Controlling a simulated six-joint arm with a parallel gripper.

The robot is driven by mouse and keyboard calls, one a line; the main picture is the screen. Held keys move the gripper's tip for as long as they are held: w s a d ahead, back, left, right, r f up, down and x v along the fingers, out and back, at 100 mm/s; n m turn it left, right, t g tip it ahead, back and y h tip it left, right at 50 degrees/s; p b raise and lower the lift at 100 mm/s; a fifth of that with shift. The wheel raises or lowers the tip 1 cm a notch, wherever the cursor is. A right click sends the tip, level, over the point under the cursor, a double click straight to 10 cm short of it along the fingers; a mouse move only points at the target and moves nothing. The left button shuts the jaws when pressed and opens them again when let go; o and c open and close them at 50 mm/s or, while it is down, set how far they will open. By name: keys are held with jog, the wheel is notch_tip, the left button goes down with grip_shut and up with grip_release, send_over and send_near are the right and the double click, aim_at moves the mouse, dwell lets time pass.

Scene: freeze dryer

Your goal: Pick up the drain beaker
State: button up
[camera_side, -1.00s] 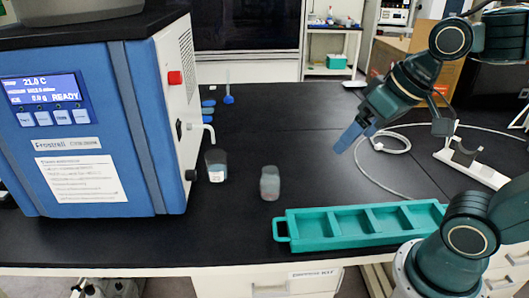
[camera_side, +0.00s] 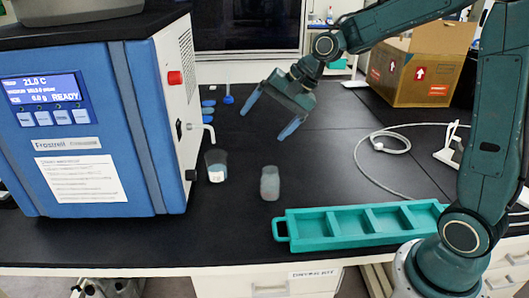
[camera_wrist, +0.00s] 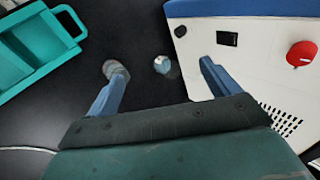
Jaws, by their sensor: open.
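The drain beaker (camera_side: 216,168) is a small clear cup with a white label. It stands upright on the black bench beside the freeze dryer, just below its white drain spout (camera_side: 208,131). In the wrist view the beaker (camera_wrist: 162,65) shows between the fingertips, but farther away. My gripper (camera_side: 270,116) is open and empty, with its two blue fingers spread above the bench, behind and to the right of the beaker in the side view. Nothing is between the fingers.
A greyish jar (camera_side: 270,184) stands right of the beaker. A teal divided tray (camera_side: 283,229) lies at the front edge. The blue and white freeze dryer (camera_side: 150,110) walls off the left. A pale cable (camera_side: 372,184) and a cardboard box (camera_side: 418,78) are at right.

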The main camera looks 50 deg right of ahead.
jog(key=w+d+f+m+t+y, duration=0.1)
jog(key=w+d+f+m+y, duration=0.25)
jog(key=w+f+m, duration=0.5)
jog(key=m+t+y, duration=0.2)
jog(key=m, duration=0.5)
send_near(217, 167)
jog(key=d, duration=0.4)
jog(key=shift+s+d+f+m+t, duration=0.1)
jog(key=shift+f+m+t, duration=0.35)
jog(key=shift+f, duration=0.3)
jog(key=shift+x, duration=4.4)
jog(key=shift+f, duration=0.1)
jog(key=shift+x, duration=2.5)
jog(key=c, duration=1.2)
